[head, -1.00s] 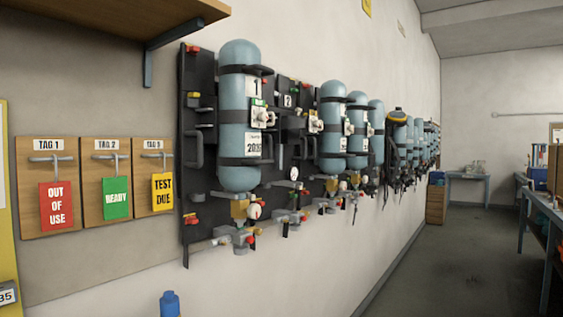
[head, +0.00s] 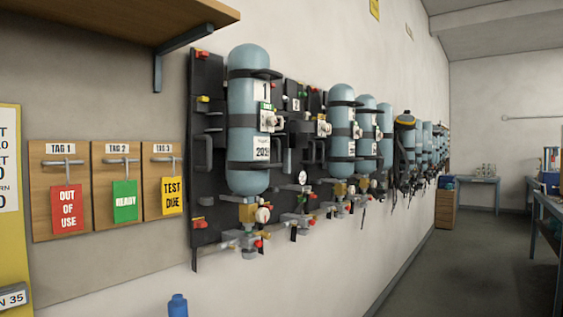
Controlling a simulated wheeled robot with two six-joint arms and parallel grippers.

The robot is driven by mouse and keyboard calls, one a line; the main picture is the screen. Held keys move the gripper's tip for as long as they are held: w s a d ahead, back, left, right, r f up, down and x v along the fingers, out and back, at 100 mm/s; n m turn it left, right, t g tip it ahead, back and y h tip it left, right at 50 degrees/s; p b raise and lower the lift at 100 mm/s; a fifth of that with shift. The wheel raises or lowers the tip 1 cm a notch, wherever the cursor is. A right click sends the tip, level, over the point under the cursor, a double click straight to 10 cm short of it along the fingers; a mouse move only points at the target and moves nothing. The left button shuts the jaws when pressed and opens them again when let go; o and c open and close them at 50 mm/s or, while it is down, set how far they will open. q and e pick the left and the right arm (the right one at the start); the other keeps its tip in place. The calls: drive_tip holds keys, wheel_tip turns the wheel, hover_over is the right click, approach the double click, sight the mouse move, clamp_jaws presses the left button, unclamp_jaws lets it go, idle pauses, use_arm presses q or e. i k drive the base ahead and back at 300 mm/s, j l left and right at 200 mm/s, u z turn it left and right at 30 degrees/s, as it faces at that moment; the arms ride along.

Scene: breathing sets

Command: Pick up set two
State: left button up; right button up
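Breathing sets hang in a row along the wall on black backplates. The nearest set has a blue-grey cylinder (head: 248,120) marked 1, held upright by black straps, with a valve and gauge below. Just right of it is a black backplate with a small label 2 (head: 296,104), a white gauge and valve fittings at its foot. No cylinder shows on this plate, and the first set partly covers it. The neighbouring cylinder (head: 341,130) hangs further along. Neither of my grippers is in view.
Left of the sets are tag boards with a red OUT OF USE tag (head: 67,208), a green READY tag (head: 125,201) and a yellow TEST DUE tag (head: 172,196). A wooden shelf (head: 110,18) juts out above. The floor (head: 455,275) is clear ahead; a bench (head: 547,225) stands right.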

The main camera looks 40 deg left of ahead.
sight(282, 192)
drive_tip(key=i+u, duration=0.25)
drive_tip(key=u, duration=0.25)
drive_tip(key=i+l+u, duration=0.2)
drive_tip(key=u, duration=0.25)
